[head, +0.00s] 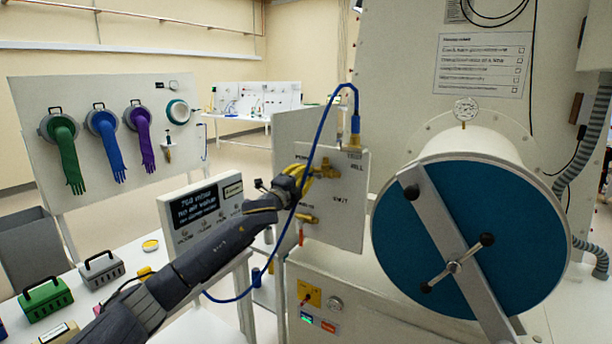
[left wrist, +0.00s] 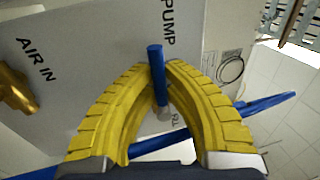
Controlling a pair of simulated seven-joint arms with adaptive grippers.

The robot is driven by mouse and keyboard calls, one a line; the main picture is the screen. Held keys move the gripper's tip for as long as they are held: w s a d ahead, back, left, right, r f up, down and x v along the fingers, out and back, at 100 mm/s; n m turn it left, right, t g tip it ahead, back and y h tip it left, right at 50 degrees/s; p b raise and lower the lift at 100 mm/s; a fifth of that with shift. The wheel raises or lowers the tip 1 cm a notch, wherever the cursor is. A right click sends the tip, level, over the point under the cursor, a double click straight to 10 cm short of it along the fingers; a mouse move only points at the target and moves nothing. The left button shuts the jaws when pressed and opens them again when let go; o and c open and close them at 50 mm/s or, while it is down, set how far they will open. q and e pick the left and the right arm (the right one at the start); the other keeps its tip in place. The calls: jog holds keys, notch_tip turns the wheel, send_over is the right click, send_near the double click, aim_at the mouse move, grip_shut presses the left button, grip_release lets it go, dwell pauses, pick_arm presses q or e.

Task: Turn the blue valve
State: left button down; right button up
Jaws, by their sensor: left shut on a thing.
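The blue valve's handle (left wrist: 155,70) is a short blue bar below the PUMP lettering in the left wrist view. My left gripper (left wrist: 164,66) has its two yellow fingers closed around this bar, one on each side. In the head view my left gripper (head: 308,172) is at the upper left part of the white valve panel (head: 345,215) and hides the blue handle there. The panel also shows in the left wrist view (left wrist: 75,40). My right gripper is in neither view.
A blue hose (head: 322,130) loops over my left gripper to a fitting on the panel's top. A brass valve with a red lever (head: 302,237) is just below. A large chamber door (head: 400,235) stands right.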

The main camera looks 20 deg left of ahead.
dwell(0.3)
pick_arm(q)
jog(key=c, duration=1.4)
grip_release()
jog(key=shift+c, duration=0.2)
jog(key=shift+s, duration=0.1)
jog(key=v, duration=1.1)
jog(key=shift+s, duration=0.4)
jog(key=shift+f, duration=0.15)
